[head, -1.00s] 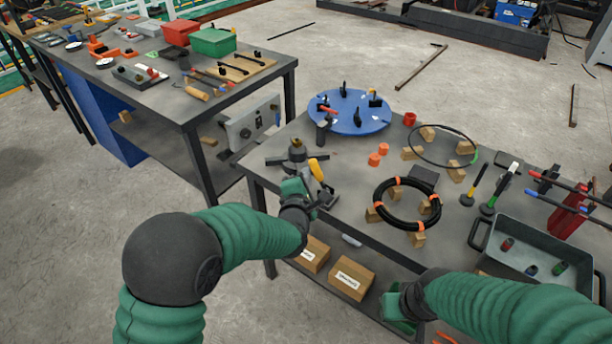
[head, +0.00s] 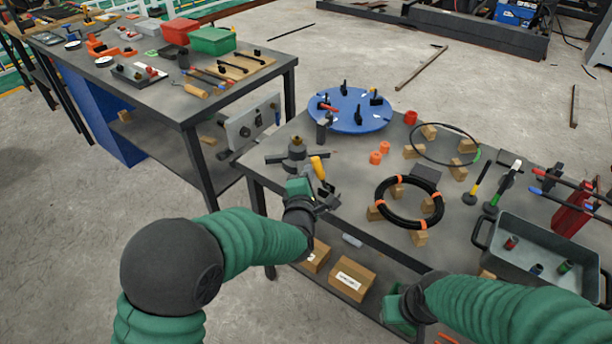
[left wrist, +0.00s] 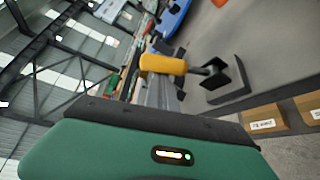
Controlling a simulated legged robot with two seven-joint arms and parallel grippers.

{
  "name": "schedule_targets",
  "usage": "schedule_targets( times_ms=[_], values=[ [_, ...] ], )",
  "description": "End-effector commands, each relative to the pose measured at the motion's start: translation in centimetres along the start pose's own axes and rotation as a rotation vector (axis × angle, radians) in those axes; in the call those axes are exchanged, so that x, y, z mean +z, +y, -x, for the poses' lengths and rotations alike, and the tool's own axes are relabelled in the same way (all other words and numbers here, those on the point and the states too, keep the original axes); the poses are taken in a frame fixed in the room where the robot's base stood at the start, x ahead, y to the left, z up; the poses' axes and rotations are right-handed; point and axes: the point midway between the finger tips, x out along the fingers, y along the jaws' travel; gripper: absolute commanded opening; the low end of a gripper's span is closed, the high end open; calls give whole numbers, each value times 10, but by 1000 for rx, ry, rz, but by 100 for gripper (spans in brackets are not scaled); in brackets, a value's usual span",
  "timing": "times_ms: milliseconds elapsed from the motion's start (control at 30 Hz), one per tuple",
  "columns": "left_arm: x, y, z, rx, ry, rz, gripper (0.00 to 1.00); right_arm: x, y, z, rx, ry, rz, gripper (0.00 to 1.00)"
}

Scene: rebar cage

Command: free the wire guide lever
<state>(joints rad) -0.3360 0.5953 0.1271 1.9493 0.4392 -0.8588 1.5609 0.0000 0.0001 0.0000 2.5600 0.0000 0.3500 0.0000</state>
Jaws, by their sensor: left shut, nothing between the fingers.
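The wire guide lever's yellow handle (head: 318,168) stands at the front left of the near table, beside a grey and black device with spread feet (head: 296,152). My left gripper (head: 329,197) is shut and empty, just below and to the right of the handle at the table's front edge. In the head view it hides the lever's lower part. In the left wrist view the yellow handle (left wrist: 163,64) lies across the middle, in front of a grey metal part (left wrist: 152,94). My right gripper (head: 398,306) is low in front of the table; its fingers are not clear.
A black coil with orange ties (head: 409,203) rests on wooden blocks to the right. A blue round plate (head: 349,110) carries black clamps behind the lever. A grey tray (head: 535,262) stands at the right. Cardboard boxes (head: 352,277) sit on the lower shelf.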

Motion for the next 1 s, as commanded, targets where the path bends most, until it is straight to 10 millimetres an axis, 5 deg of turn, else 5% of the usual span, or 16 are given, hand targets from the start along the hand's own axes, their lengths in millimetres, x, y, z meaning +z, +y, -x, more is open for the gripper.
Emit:
schedule_targets(
  times_ms=[700,1000],
  values=[
    [36,-12,20,295,-3,-496,0,22,0,-91,0,0,0,36],
    [48,-15,28,391,-3,-659,0,27,0,-114,0,0,0,36]
  ],
)
